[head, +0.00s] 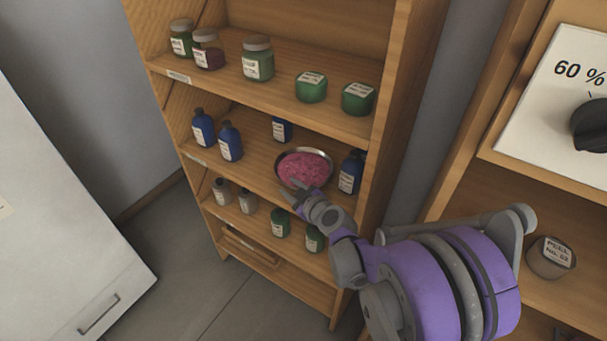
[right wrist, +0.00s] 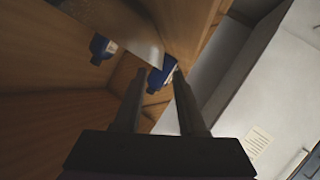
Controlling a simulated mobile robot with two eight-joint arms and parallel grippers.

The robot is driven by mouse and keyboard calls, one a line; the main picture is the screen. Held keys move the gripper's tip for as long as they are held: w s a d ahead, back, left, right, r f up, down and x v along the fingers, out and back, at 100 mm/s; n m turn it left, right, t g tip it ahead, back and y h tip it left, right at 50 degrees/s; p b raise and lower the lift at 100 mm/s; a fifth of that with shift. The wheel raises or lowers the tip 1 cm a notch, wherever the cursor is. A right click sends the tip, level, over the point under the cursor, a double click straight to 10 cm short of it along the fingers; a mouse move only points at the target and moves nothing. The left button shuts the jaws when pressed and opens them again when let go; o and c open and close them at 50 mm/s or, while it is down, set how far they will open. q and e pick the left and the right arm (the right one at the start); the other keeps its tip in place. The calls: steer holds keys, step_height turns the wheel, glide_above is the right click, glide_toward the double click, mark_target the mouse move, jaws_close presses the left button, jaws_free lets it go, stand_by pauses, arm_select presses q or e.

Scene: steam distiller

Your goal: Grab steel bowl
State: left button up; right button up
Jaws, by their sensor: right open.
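The steel bowl (head: 279,164), filled with pink matter (head: 304,167), sits on the middle shelf of the wooden rack, near its front edge. My right gripper (head: 297,187) is at the bowl's front edge in the head view and overlaps its lower rim. I cannot tell whether it touches the bowl. In the right wrist view my right gripper (right wrist: 159,72) has its two fingers apart with nothing clearly between them. A grey metallic surface (right wrist: 110,25), probably the bowl, shows beyond the fingers at upper left. My left gripper is not in view.
Blue bottles stand left (head: 230,141), behind (head: 282,130) and right (head: 351,172) of the bowl. The upper shelf (head: 225,72) with jars is above. Small bottles stand on the shelf below. The rack's right side wall (head: 395,90) is close to my arm. A dial panel (head: 560,80) is at right.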

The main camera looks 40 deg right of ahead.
steer(key=x, duration=0.5)
steer(key=shift+w, duration=0.4)
jaws_close()
stand_by(1.0)
